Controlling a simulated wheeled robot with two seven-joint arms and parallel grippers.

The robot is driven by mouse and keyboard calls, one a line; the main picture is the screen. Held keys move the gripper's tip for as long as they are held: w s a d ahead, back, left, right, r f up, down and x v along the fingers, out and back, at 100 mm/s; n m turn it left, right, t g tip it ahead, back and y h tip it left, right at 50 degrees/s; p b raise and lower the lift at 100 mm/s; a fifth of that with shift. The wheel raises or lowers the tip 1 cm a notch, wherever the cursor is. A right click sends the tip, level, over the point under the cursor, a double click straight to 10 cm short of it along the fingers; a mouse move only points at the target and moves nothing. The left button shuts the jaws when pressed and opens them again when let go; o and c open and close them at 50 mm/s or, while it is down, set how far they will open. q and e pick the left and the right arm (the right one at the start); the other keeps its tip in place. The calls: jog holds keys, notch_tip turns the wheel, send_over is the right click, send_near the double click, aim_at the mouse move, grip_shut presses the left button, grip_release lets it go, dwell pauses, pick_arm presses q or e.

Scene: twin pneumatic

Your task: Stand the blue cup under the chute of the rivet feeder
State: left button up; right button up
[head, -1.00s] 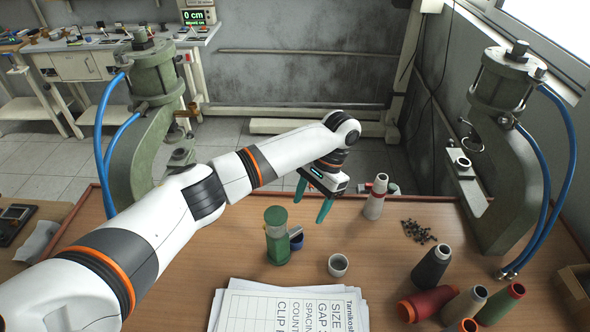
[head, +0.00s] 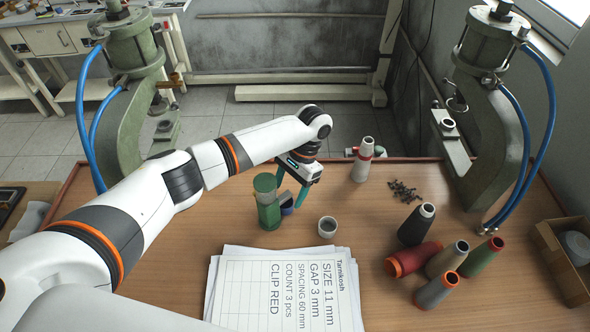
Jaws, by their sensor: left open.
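The rivet feeder, a green cylinder with a pale band (head: 266,203), stands upright near the middle of the table. The small dark blue cup (head: 287,208) is close against its right side; its lower part shows, and I cannot tell whether it is exactly under the chute. My left gripper (head: 291,198) has teal fingers and is open. It points down at the blue cup, with one finger to the right of it and the other partly behind the feeder. Whether the fingers touch the cup is unclear. My right gripper is not in view.
A grey cup (head: 327,227) stands just right of the feeder. Printed sheets (head: 285,290) lie in front. Thread cones (head: 417,225) and loose dark rivets (head: 403,191) are at right. Green presses (head: 125,100) with blue hoses stand on both sides, the other press (head: 490,130) at right.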

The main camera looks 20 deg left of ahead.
aim_at(285, 205)
pick_arm(q)
jog(key=x, duration=0.3)
jog(key=shift+s+a+f+p, duration=0.1)
jog(key=shift+f+p, duration=0.15)
jog(key=shift+p, duration=0.05)
jog(key=shift+s+a+f, duration=0.1)
jog(key=shift+f, duration=0.3)
jog(key=c, duration=1.1)
jog(key=o, duration=1.1)
jog(key=shift+c, duration=0.2)
